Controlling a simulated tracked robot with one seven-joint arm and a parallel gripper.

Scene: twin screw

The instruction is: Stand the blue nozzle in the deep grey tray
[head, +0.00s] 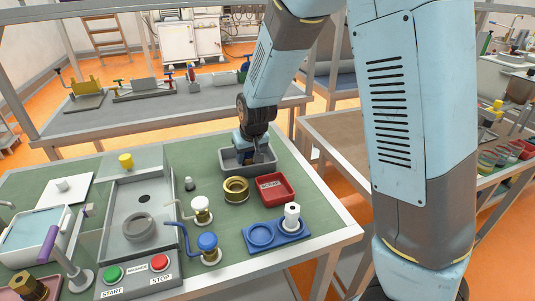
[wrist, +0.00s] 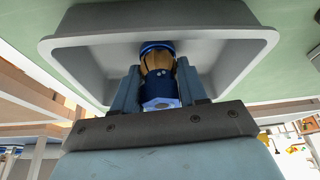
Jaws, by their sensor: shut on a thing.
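The deep grey tray (head: 238,169) stands near the back of the green bench in the head view. My gripper (head: 258,157) points down into it. In the wrist view the fingers of my gripper (wrist: 159,88) are shut on the blue nozzle (wrist: 158,92), which has a brass-coloured middle band. The nozzle is within the outline of the grey tray (wrist: 85,47). I cannot tell whether it touches the tray floor. In the head view the nozzle is mostly hidden by my gripper and the tray wall.
A red tray (head: 284,199) and a brass ring (head: 236,196) stand just in front of the grey tray. A blue tray (head: 288,237) holds a white roll (head: 291,216). Valves with a white knob (head: 200,202) and a blue knob (head: 207,242) stand further left.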

